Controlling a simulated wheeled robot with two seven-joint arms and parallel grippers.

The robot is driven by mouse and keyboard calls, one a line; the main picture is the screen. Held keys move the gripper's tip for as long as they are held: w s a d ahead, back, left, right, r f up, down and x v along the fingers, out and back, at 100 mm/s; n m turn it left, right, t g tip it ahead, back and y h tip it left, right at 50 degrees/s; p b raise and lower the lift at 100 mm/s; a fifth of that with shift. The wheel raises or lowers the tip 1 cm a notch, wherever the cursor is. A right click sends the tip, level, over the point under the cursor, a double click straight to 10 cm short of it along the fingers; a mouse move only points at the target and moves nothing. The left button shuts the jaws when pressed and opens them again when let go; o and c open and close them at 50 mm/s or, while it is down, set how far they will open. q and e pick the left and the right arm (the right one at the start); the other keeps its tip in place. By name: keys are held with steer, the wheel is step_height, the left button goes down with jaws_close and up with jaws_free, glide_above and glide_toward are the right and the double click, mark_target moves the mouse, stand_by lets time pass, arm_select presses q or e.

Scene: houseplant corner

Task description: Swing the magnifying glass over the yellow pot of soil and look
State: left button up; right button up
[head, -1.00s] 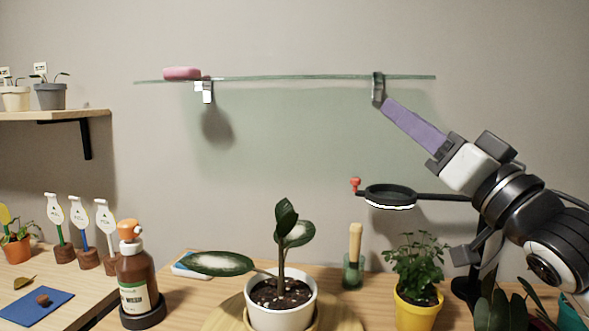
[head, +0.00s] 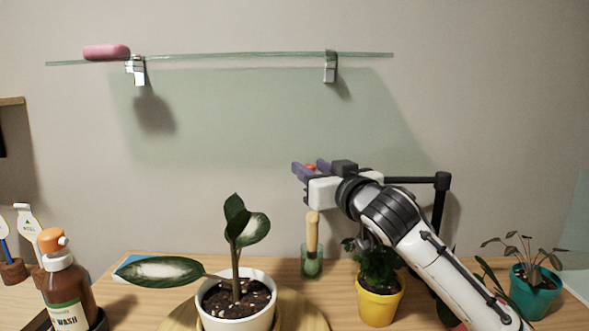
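The magnifying glass is mostly hidden behind my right gripper and forearm; its black arm and post (head: 441,195) show to the right. Its small red knob (head: 311,167) shows between the purple fingers of my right gripper (head: 309,169). I cannot tell whether the fingers press on the knob or stand open around it. The lens ring is hidden. The yellow pot (head: 379,304) stands on the table below and right of the gripper, partly behind my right arm, with a leafy green plant in it. My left gripper is not in view.
A white pot (head: 237,319) with a large-leaved plant stands front centre. A glass with a wooden-handled tool (head: 312,240) stands behind it. A brown bottle (head: 67,292) is at left, a teal pot (head: 533,297) at right. A glass shelf (head: 230,57) with a pink object hangs above.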

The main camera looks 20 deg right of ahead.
steer(key=shift+w+a, duration=0.1)
steer(key=shift+w, duration=0.65)
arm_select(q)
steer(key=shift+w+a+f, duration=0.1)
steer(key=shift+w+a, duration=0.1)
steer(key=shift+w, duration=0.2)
arm_select(e)
steer(key=shift+s, duration=0.1)
jaws_close()
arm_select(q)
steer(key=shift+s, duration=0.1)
